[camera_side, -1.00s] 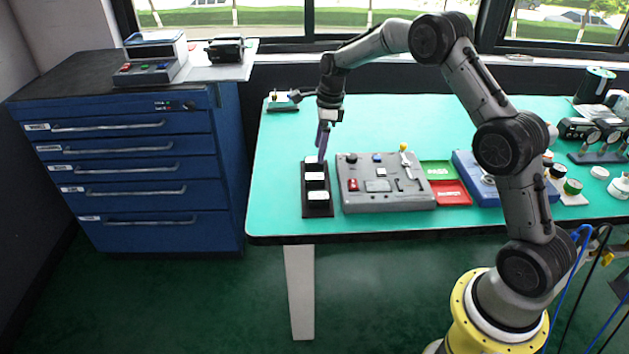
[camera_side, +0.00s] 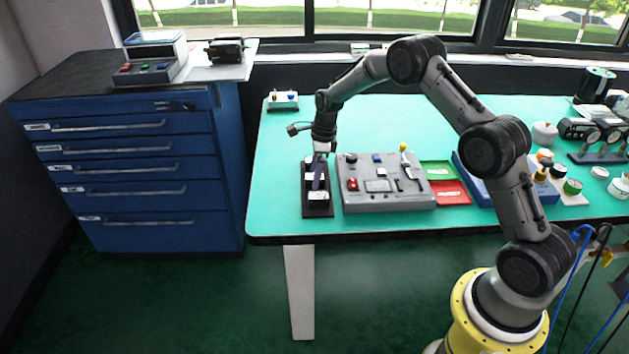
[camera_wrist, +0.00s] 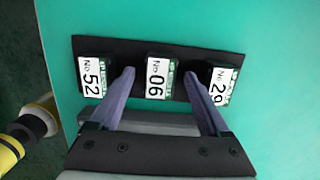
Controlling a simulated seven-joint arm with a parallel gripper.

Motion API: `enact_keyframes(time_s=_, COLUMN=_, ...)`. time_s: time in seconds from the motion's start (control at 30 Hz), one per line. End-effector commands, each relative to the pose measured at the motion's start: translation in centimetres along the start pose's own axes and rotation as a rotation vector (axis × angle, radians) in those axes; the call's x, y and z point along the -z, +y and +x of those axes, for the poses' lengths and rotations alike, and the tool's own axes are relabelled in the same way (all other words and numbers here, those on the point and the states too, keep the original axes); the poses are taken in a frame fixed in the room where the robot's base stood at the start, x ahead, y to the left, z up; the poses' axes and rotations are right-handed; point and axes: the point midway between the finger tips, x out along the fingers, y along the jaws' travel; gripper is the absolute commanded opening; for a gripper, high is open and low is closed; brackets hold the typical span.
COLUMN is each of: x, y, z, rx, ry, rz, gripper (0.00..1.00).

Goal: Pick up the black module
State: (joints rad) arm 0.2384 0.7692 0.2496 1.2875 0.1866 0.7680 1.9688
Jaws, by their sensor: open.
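Three black modules with white number labels sit in a row on a black tray (camera_side: 318,212). The wrist view shows the tray too (camera_wrist: 128,45). The labels read 52 on the left module (camera_wrist: 92,78), 06 on the middle module (camera_wrist: 158,78) and 29 on the right module (camera_wrist: 221,86). My gripper (camera_wrist: 160,76) is open and empty, its two purple fingers pointing at the left and right sides of the middle module. In the side view my gripper (camera_side: 317,186) is low over the tray and partly hides the modules. I cannot tell whether the fingers touch anything.
A grey control panel (camera_side: 385,198) with knobs and a lever stands close to the right of the tray. Green (camera_side: 437,170) and red (camera_side: 450,193) trays lie beyond it. The tabletop left of the tray is clear.

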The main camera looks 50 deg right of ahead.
Motion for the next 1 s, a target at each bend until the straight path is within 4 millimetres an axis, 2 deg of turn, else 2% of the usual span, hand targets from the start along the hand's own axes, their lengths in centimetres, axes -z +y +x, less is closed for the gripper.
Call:
enact_keyframes(time_s=0.07, x=0.0, y=-0.01, z=-0.03, rx=0.0, ry=0.0, rz=0.0, gripper=0.76)
enact_keyframes(time_s=0.4, x=0.0, y=-0.01, z=-0.06, rx=0.0, ry=0.0, rz=0.001, gripper=0.15)
enact_keyframes(time_s=0.5, x=0.0, y=-0.01, z=-0.07, rx=0.0, ry=0.0, rz=0.001, gripper=0.0)
enact_keyframes(time_s=0.83, x=-0.04, y=-0.05, z=-0.19, rx=0.001, ry=-0.001, rz=0.001, gripper=0.0)
enact_keyframes(time_s=1.0, x=-0.18, y=-0.09, z=-1.0, rx=0.003, ry=-0.002, rz=0.001, gripper=0.0)
